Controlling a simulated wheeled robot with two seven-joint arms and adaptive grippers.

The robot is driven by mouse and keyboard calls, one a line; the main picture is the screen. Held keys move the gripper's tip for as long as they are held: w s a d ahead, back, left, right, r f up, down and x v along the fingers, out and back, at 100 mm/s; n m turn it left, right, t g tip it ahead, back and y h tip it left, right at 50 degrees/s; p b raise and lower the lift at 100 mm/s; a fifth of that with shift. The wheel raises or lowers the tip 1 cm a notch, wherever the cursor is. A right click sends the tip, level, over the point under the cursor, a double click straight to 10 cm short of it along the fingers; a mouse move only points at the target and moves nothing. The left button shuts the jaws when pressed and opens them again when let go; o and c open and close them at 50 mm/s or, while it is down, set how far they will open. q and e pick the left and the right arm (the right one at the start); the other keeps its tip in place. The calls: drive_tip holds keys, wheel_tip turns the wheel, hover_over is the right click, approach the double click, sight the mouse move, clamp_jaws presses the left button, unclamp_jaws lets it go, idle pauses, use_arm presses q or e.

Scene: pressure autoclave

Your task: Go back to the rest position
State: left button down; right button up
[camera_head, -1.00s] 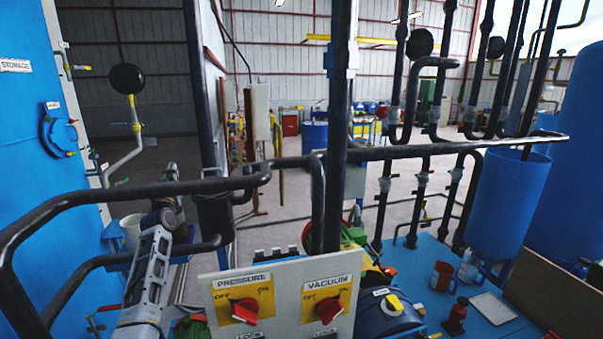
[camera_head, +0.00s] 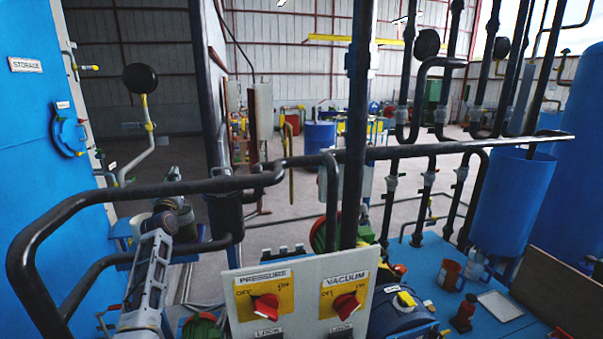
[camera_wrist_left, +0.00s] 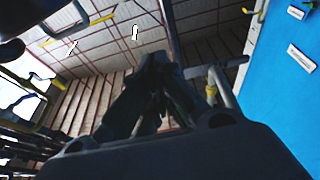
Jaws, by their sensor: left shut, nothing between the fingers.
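My left arm comes in at the lower left of the head view, with its left gripper (camera_head: 175,180) pointing up and away, behind the black pipe rails. The gripper is shut and empty. In the left wrist view its dark fingers (camera_wrist_left: 156,75) come together at the middle, with nothing between them and the far wall behind. No right gripper shows in either view.
Black pipe rails (camera_head: 110,192) cross in front of my left arm. A control panel (camera_head: 305,300) with red PRESSURE and VACUUM knobs stands to the right. A blue STORAGE tank (camera_head: 35,130) is at the left. A blue table (camera_head: 440,320) carries small items.

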use_arm(q)
drive_tip(key=s+d+f+m+g+h, duration=0.25)
drive_tip(key=s+d+f, duration=0.3)
drive_tip(key=f, duration=0.45)
drive_tip(key=s+d+f+m+g+h, duration=0.1)
drive_tip(key=s+d+f+g, duration=0.25)
drive_tip(key=s+f, duration=0.45)
drive_tip(key=s+d+f+m+g+h, duration=0.1)
drive_tip(key=s+d+f+g+h, duration=0.15)
drive_tip(key=s+d+f, duration=0.6)
drive_tip(key=s+d+f+g, duration=0.1)
drive_tip(key=s+f+g, duration=0.25)
drive_tip(key=s, duration=0.75)
drive_tip(key=s+d+f+g+y, duration=0.1)
drive_tip(key=s+d+f+g, duration=0.2)
drive_tip(key=s, duration=0.8)
drive_tip(key=s+f+g, duration=0.3)
drive_tip(key=s+f, duration=0.2)
drive_tip(key=s, duration=0.5)
drive_tip(key=s+f+g, duration=0.1)
drive_tip(key=s+f, duration=0.2)
drive_tip(key=f, duration=3)
drive_tip(key=s+a+f, duration=0.2)
drive_tip(key=s+f, duration=0.8)
drive_tip(key=s, duration=0.1)
drive_tip(key=s+a+f+g, duration=0.1)
drive_tip(key=s+f, duration=0.8)
drive_tip(key=s, duration=0.2)
drive_tip(key=shift+s+a+f, duration=0.25)
drive_tip(key=shift+a+f, duration=0.1)
